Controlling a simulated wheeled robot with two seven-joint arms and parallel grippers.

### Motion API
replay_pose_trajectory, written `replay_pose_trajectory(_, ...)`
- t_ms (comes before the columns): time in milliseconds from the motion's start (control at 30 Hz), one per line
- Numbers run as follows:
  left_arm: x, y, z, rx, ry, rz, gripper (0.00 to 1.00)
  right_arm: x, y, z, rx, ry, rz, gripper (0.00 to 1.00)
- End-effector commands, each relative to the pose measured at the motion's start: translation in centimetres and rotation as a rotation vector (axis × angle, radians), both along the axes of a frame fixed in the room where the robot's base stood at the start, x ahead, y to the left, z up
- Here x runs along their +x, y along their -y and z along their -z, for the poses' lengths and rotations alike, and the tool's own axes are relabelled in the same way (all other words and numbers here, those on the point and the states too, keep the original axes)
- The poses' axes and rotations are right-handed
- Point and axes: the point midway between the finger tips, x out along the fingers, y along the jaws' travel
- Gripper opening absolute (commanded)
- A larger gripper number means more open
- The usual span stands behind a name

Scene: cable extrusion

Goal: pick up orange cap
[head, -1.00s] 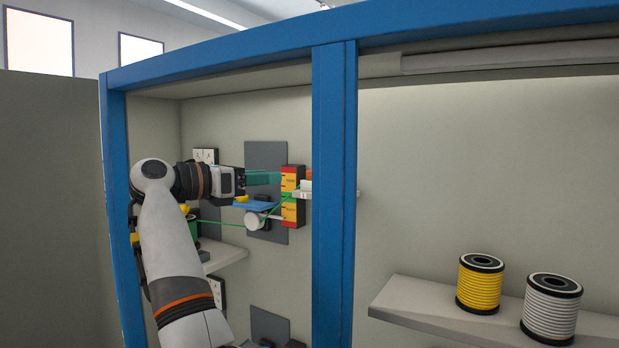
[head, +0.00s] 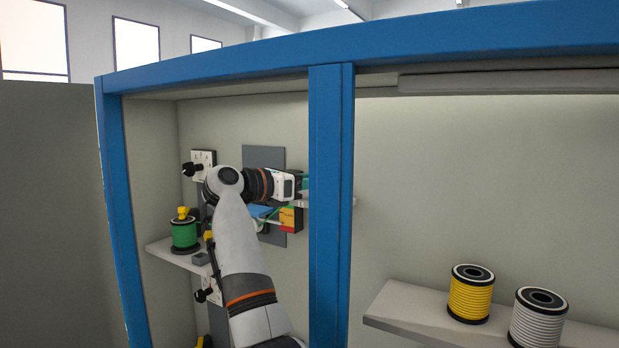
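I cannot make out an orange cap for certain in the head view. A block with red, yellow and green bands (head: 291,219) is mounted on the grey panel (head: 262,156) behind the blue post. Its upper part is hidden by my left arm. My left wrist reaches right across the panel, and its gripper end (head: 303,182) is by the post, over the upper part of the block. The fingers are mostly hidden, so I cannot tell whether they are open or shut, or hold anything. My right gripper is not in view.
A blue post (head: 331,190) stands just right of my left gripper. A green spool (head: 184,234) with a yellow piece on top is on the left shelf (head: 160,250). Yellow (head: 470,294) and white (head: 538,320) spools stand on the right shelf (head: 400,310).

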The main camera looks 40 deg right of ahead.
Motion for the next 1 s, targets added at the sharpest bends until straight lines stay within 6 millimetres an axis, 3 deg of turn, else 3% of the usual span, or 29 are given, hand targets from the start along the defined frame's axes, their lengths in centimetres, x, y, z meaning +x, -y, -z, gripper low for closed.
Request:
replay_pose_trajectory(233,0.0,0.1,0.0,-0.001,0.001,-0.001,0.36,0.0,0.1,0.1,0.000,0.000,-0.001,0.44)
replay_pose_trajectory(500,0.0,0.1,0.0,-0.001,0.001,-0.001,0.36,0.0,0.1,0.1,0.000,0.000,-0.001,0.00)
replay_pose_trajectory(800,0.1,0.1,0.0,-0.001,0.001,0.000,0.36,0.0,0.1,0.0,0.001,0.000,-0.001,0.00)
replay_pose_trajectory(1000,0.1,0.1,0.7,-0.001,0.002,0.000,0.36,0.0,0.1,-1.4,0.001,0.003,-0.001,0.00)
